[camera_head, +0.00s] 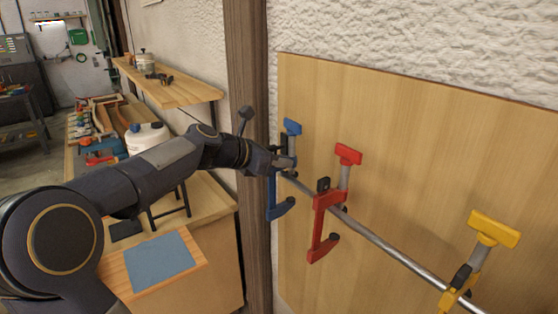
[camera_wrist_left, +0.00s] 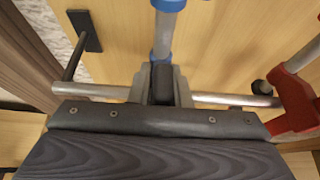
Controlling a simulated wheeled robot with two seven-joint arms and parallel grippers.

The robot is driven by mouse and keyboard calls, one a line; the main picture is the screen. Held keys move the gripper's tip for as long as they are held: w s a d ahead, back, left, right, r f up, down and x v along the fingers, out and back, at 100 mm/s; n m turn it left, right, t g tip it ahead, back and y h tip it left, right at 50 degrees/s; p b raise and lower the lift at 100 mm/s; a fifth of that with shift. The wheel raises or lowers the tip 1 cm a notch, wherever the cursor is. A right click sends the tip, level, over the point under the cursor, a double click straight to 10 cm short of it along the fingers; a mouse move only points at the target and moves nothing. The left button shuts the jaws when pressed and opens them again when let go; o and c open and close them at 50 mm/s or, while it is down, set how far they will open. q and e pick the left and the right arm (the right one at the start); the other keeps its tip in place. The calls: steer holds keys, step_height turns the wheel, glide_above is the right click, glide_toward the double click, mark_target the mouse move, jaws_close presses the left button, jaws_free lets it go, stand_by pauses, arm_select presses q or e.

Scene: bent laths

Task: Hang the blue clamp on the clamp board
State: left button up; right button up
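The blue clamp (camera_head: 279,206) is at the left end of the metal rail (camera_head: 372,237) on the wooden clamp board (camera_head: 420,130). Its grey bar and blue end (camera_wrist_left: 169,5) show in the left wrist view, with the bar crossing the rail line. My left gripper (camera_head: 284,162) reaches in from the left at the clamp's middle. In the wrist view its fingers (camera_wrist_left: 163,88) flank the clamp's dark grip closely and appear shut on it. The gripper hides part of the clamp, so its exact seating on the rail is unclear. My right gripper is not in view.
A red clamp (camera_head: 325,212) hangs on the rail just right of the blue one. A yellow clamp (camera_head: 492,229) hangs further right. A dark wooden post (camera_head: 247,110) stands left of the board. A bench with a blue mat (camera_head: 158,262) lies below my arm.

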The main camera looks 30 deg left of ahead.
arm_select(q)
steer(key=o, duration=0.4)
steer(key=shift+o, duration=0.2)
steer(key=b+v, duration=0.1)
steer(key=v, duration=0.7)
steer(key=s+d+f+m+g, duration=0.2)
steer(key=s+d+f+m, duration=0.3)
steer(key=m, duration=0.5)
steer(key=s+d+f+m+g, duration=0.2)
steer(key=s+d+f+m, duration=0.4)
steer(key=s+f+m, duration=0.3)
steer(key=s+d+f+m+g+y, duration=0.1)
steer(key=s+d+f+m+g, duration=0.1)
steer(key=s+d+f+m, duration=0.3)
steer(key=s+f+m, duration=0.2)
steer(key=s+m, duration=0.2)
steer(key=m, duration=0.2)
steer(key=shift+s+d+f, duration=0.15)
steer(key=shift+s+d, duration=0.1)
steer(key=shift+d, duration=0.05)
steer(key=shift+o, duration=0.3)
